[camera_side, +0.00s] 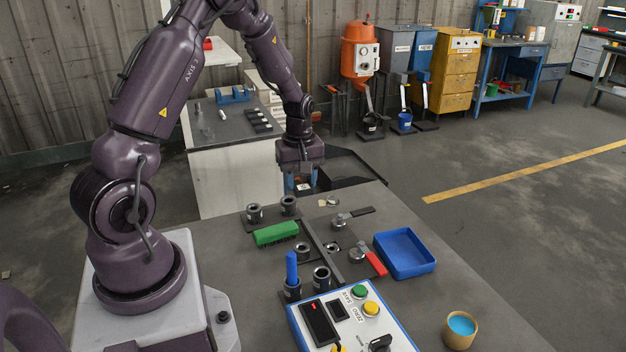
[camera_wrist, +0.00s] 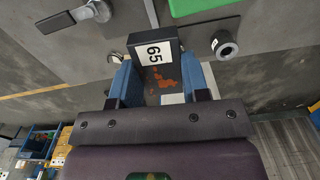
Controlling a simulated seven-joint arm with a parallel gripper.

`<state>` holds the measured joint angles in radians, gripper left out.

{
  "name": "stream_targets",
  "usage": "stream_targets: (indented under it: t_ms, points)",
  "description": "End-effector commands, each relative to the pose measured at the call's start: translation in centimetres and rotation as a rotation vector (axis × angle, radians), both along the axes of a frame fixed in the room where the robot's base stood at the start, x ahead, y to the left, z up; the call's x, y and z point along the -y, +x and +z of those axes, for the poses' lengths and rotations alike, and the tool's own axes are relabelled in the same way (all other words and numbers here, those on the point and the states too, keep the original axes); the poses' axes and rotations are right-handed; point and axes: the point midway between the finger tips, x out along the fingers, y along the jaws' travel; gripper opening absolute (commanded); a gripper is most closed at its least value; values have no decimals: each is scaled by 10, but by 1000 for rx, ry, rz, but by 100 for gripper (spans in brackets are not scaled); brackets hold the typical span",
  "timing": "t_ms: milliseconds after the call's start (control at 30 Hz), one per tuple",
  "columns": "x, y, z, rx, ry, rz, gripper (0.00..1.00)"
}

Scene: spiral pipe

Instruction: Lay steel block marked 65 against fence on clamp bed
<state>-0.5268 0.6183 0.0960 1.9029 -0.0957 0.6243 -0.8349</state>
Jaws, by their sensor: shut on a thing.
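My gripper (camera_side: 303,183) is over the far end of the bench in the side view. In the wrist view its blue fingers (camera_wrist: 158,84) are shut on a dark steel block (camera_wrist: 168,38) with a white label reading 65. The block also shows small between the fingers in the side view (camera_side: 304,187). Orange-red patches show just below the label in the wrist view. The clamp bed (camera_side: 327,233) lies on the bench, with a long dark bar that seems to be the fence. A red-handled clamp (camera_side: 374,262) and a dark-handled clamp (camera_side: 352,216) stand on it.
A green brush (camera_side: 276,233) lies left of the bed, among several dark round cups (camera_side: 254,212). A blue tray (camera_side: 404,253) is to the right. A control box (camera_side: 352,318), a blue-handled tool (camera_side: 291,270) and a tan cup (camera_side: 460,328) stand nearer.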

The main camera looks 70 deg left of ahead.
Motion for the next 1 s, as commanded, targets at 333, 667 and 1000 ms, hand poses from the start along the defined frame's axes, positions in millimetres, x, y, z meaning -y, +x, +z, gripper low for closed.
stream_targets:
  t_ms: [333, 667, 1000]
  points:
    - [15, -22, 12, 1, 1, -92, 5]
    - [60, -6, 28, 3, 3, -688, 5]
    - [184, 29, 64, 3, 4, -1410, 5]
